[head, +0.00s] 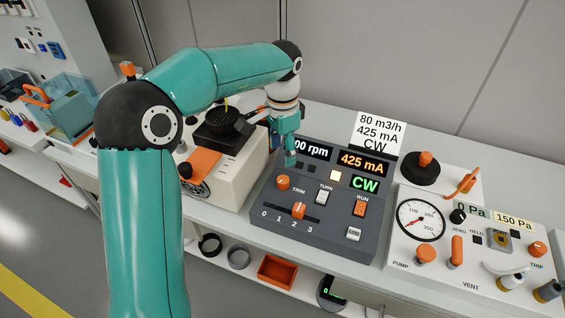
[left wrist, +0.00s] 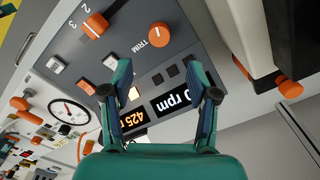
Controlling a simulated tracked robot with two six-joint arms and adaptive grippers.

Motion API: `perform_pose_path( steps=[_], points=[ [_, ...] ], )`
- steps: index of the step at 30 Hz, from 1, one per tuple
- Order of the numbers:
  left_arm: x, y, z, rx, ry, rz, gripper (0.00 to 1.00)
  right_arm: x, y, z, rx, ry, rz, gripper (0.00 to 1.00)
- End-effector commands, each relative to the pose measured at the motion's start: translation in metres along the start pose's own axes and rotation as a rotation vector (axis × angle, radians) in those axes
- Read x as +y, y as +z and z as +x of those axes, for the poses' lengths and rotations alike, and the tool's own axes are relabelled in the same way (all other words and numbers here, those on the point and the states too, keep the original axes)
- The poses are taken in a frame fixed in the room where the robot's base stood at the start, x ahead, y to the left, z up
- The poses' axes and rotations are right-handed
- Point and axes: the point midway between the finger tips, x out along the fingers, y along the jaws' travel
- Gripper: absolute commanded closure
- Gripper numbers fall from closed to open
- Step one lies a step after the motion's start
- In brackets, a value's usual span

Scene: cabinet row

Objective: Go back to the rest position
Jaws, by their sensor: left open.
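My left arm comes in from the left in the head view and bends over to the bench. The panel's displays read 425 mA (head: 362,163) and CW (head: 364,184). The right gripper is in neither view.
A beige device (head: 228,172) with a black top stands left of the panel. A white gauge panel (head: 420,243) with orange knobs is on the right. A sign card (head: 379,131) stands behind. A lower shelf holds an orange tray (head: 277,271). The wall behind is bare.

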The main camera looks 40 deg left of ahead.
Motion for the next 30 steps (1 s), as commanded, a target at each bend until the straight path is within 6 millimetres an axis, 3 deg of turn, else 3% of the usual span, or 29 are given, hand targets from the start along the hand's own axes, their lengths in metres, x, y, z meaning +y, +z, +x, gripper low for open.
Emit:
perform_pose_path(
  steps=[6, 22, 30],
  points=[
    [0.000, 0.000, -0.016, 0.001, 0.000, 0.000, 0.41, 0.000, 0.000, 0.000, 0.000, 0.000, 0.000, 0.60],
    [0.000, 0.000, -0.018, 0.000, 0.000, 0.000, 0.41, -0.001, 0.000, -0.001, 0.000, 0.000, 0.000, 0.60],
    [0.000, 0.000, -0.059, 0.000, 0.000, 0.000, 0.41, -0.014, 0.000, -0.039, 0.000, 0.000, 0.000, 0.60]
  ],
)
